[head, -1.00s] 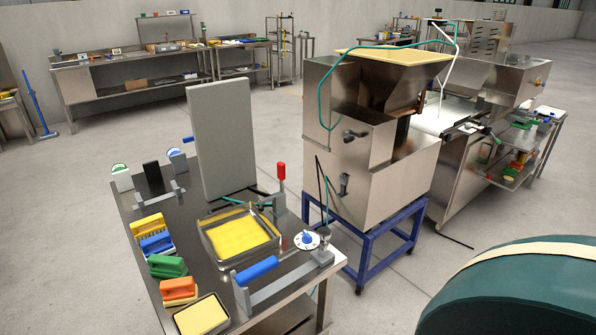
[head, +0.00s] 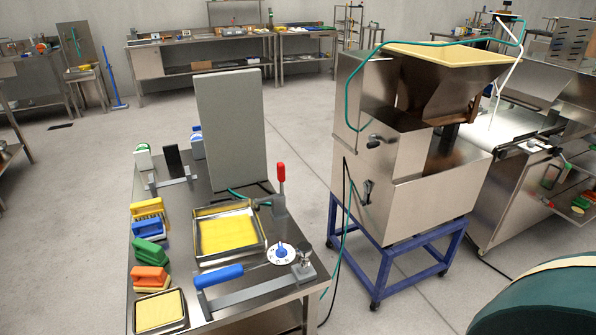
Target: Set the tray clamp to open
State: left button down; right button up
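A shallow metal tray (head: 205,262) with a yellow slab (head: 228,233) in it sits on a steel table. At its right edge stands a small clamp with an upright red handle (head: 281,173) on a grey base (head: 279,206). It seems to be the tray clamp. Its arm (head: 258,203) points left toward the tray rim; whether it touches the rim is too small to tell. Neither of my grippers shows in the head view.
A tall grey panel (head: 232,130) stands behind the tray. Several coloured brushes or blocks and a small yellow-filled tray (head: 159,311) line the table's left side. A steel hopper machine (head: 400,180) on a blue frame (head: 388,262) stands close on the right. Floor (head: 70,220) left of the table is clear.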

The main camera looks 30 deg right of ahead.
aim_at(281, 166)
jog(key=l+u, duration=0.15)
jog(key=l, duration=0.95)
jog(key=i+l, duration=0.1)
jog(key=l, duration=0.3)
jog(key=i+l+u, duration=0.15)
jog(key=l, duration=0.7)
jog(key=k+u, duration=0.3)
jog(key=k, duration=0.25)
